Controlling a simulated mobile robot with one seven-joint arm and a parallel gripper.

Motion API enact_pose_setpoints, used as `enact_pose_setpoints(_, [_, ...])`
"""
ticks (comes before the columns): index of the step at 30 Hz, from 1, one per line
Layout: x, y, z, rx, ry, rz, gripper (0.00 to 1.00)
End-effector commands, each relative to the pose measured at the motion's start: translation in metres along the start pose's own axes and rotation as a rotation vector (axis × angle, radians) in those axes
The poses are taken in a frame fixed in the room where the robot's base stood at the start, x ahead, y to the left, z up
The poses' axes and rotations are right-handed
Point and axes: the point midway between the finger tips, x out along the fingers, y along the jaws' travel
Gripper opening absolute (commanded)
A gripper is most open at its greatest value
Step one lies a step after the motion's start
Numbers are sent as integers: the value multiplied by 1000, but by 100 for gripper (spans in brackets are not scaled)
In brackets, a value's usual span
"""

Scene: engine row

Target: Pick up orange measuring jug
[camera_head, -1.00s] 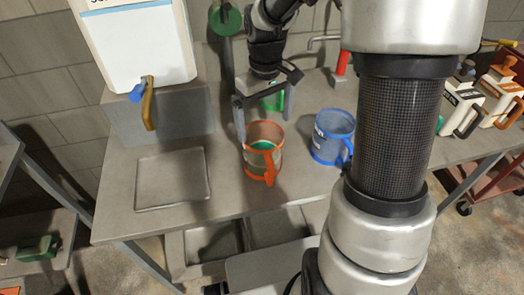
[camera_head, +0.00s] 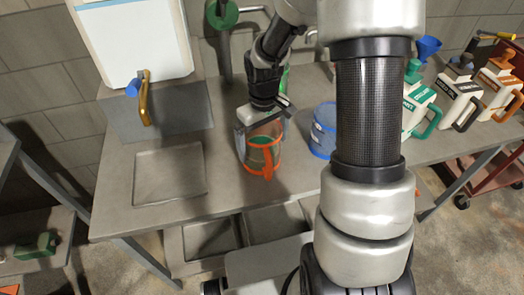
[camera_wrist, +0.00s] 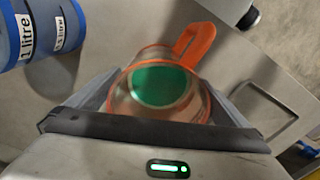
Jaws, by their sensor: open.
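The orange measuring jug (camera_head: 262,157) stands upright on the grey bench in the head view, with its orange handle toward the front. It is clear-walled with an orange rim, and something green shows inside it. In the wrist view the jug (camera_wrist: 160,90) lies between the fingers, its handle pointing up and right. My gripper (camera_head: 262,136) is open, reaching down from above with one finger on each side of the jug. I cannot tell whether the fingers touch its walls.
A blue measuring jug (camera_head: 323,130) stands close to the right, partly hidden by my arm; it also shows in the wrist view (camera_wrist: 40,32). A shallow tray (camera_head: 169,176) lies on the left. A white container with a tap (camera_head: 135,40) stands behind it. Several handled containers (camera_head: 460,100) stand far right.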

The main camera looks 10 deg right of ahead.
Motion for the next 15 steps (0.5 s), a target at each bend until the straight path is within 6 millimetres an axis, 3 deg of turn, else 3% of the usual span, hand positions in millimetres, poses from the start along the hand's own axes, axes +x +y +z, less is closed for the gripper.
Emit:
enact_pose_setpoints(2, [0,0,0,0,0,0,98])
enact_pose_setpoints(12, [0,0,0,0,0,0,41])
enact_pose_setpoints(15, [-2,0,-1,0,1,1,39])
